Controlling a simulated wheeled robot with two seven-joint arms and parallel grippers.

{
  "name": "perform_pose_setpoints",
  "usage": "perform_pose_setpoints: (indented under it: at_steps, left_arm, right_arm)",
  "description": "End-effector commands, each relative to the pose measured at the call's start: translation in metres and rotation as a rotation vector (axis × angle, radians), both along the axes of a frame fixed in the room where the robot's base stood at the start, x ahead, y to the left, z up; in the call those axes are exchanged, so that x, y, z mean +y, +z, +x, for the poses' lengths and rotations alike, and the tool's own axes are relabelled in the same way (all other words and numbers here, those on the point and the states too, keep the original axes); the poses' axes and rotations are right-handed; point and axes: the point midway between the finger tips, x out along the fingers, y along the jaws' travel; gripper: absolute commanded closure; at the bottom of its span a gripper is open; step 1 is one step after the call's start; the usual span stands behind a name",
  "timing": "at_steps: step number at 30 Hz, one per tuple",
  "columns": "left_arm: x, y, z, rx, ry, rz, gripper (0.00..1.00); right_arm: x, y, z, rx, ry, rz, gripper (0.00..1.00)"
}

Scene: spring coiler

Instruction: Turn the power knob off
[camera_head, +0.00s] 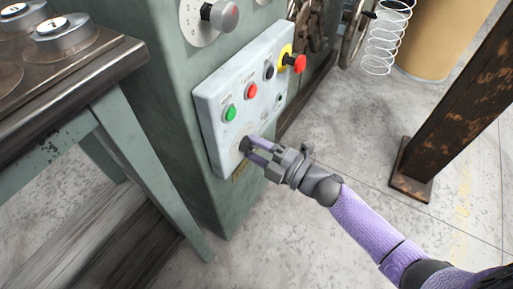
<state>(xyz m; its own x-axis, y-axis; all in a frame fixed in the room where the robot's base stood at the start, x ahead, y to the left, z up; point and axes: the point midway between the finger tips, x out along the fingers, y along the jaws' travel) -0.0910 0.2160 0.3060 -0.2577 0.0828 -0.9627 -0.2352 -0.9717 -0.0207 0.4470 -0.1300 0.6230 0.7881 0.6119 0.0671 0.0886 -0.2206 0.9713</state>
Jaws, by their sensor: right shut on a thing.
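The power knob (244,145) is a small dark knob low on the white control panel (212,98). My right gripper (256,150) comes in from the lower right and is shut on the knob. My left gripper is not in view.
The panel also carries a green button (230,113), a red button (251,91), a black switch (268,71) and a red emergency button (299,63). A worktable (75,75) stands at left. A rusty post (450,115) stands at right, with open floor before it.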

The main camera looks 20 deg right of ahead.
Motion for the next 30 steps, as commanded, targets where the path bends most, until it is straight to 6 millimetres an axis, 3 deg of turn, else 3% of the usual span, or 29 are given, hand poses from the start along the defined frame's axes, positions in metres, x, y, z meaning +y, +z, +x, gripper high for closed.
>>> perform_pose_setpoints:
  at_steps: [20, 21, 25, 30]
  left_arm:
    - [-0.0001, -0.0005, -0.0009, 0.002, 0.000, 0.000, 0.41]
    - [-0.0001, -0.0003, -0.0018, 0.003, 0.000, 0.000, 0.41]
    - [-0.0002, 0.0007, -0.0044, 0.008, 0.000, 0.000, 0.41]
    - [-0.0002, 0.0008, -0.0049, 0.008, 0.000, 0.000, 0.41]
  right_arm:
    - [-0.0003, -0.0011, -0.0003, -0.029, -0.001, -0.042, 1.00]
    - [-0.0003, -0.0011, -0.0003, -0.029, -0.001, -0.041, 0.39]
    - [-0.0002, -0.0008, -0.0003, -0.030, 0.000, -0.040, 0.12]
    - [-0.0002, -0.0004, -0.0001, -0.029, 0.000, -0.040, 0.12]
